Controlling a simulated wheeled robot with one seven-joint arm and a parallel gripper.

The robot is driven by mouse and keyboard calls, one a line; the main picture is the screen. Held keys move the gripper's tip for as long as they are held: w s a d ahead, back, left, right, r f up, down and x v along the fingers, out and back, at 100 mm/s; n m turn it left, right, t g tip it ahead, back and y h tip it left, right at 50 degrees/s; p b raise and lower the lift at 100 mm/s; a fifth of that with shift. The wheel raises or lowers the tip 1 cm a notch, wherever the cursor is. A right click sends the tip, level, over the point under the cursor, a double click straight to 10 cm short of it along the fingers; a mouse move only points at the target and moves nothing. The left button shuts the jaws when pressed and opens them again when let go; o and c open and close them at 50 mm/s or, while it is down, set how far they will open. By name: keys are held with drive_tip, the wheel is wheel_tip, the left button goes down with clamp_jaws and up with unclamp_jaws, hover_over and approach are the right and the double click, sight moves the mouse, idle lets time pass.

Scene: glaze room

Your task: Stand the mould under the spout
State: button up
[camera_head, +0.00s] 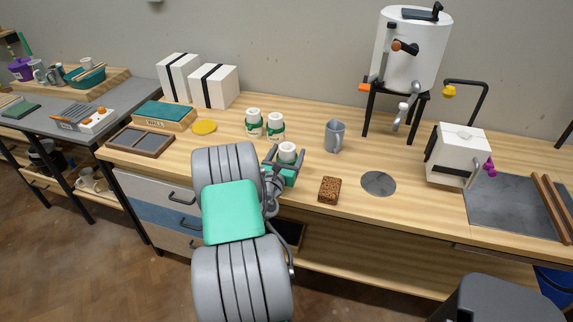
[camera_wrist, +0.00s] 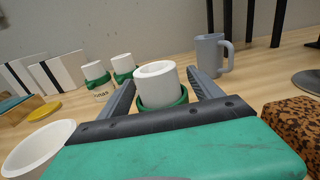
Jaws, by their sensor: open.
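A small white round mould (camera_head: 288,148) with a green band stands on the wooden bench. My gripper (camera_head: 286,160) is open, with one finger on each side of this mould. In the wrist camera the mould (camera_wrist: 156,80) shows a hollow top and stands upright between the fingers (camera_wrist: 161,92); I cannot tell whether they touch it. Two similar green-banded white moulds (camera_head: 254,122) (camera_head: 276,126) stand behind it. The white tank (camera_head: 410,50) stands on black legs, with its spout (camera_head: 402,113) low at the front. A round grey plate (camera_head: 379,183) lies on the bench near the spout.
A grey mug (camera_head: 335,136) and a brown sponge (camera_head: 329,190) lie between my gripper and the plate. A white box (camera_head: 457,155) stands right of the plate. A white bowl (camera_wrist: 38,147) shows left in the wrist camera. Black-strapped white blocks (camera_head: 214,87) stand behind left.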

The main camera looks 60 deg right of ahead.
drive_tip(key=shift+w, duration=0.1)
drive_tip(key=shift+c, duration=0.4)
clamp_jaws()
drive_tip(key=shift+r, duration=0.1)
